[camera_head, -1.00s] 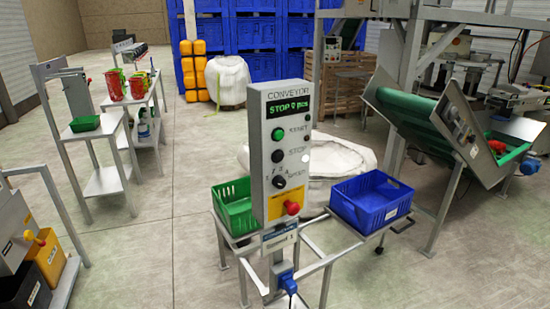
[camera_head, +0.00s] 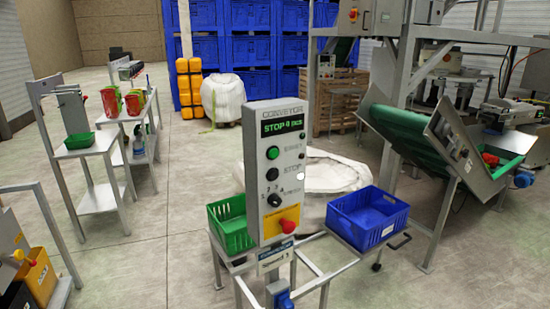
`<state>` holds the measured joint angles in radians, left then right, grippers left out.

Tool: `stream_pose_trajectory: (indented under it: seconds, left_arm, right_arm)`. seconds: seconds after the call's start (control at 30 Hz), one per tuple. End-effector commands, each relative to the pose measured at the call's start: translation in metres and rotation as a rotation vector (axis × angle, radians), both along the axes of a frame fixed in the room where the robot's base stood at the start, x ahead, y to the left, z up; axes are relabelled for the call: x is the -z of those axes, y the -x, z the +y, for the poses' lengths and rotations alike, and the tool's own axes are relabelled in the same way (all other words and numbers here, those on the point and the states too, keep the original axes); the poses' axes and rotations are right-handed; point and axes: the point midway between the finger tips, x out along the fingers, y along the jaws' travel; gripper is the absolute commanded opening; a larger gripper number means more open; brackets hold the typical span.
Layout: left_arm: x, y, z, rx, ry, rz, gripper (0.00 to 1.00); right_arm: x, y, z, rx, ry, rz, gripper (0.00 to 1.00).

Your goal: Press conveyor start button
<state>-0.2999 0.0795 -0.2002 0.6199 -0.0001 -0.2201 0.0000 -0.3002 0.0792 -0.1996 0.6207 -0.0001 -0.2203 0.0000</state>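The conveyor control box (camera_head: 276,172) stands upright on a post in the middle of the view. Its display (camera_head: 282,125) reads STOP in green, followed by a small count. The green start button (camera_head: 273,153) is at the upper left of the panel. The black stop button (camera_head: 272,174) is below it, then a black selector knob (camera_head: 274,200). A red emergency knob (camera_head: 288,226) on a yellow plate is at the bottom. Neither of my grippers is in view.
A green crate (camera_head: 229,226) and a blue crate (camera_head: 367,214) flank the box on a metal stand. The green conveyor (camera_head: 408,127) is at right. Shelving with red containers is at left. A yellow bin (camera_head: 40,277) is at lower left. Open floor lies between.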

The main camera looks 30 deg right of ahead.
Motion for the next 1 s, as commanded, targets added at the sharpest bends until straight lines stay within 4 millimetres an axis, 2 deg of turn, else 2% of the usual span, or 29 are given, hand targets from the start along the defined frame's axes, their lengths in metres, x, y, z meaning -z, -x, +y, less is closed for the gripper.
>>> stream_pose_trajectory:
  seconds: [0.37,0.63,1.0]
  left_arm:
    - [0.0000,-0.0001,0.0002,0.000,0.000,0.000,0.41]
    - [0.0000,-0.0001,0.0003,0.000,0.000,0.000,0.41]
    - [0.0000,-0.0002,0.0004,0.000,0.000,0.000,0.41]
  right_arm:
    - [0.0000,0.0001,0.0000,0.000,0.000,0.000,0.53]
    - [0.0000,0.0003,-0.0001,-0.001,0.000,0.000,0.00]
    - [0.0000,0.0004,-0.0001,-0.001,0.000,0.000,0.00]
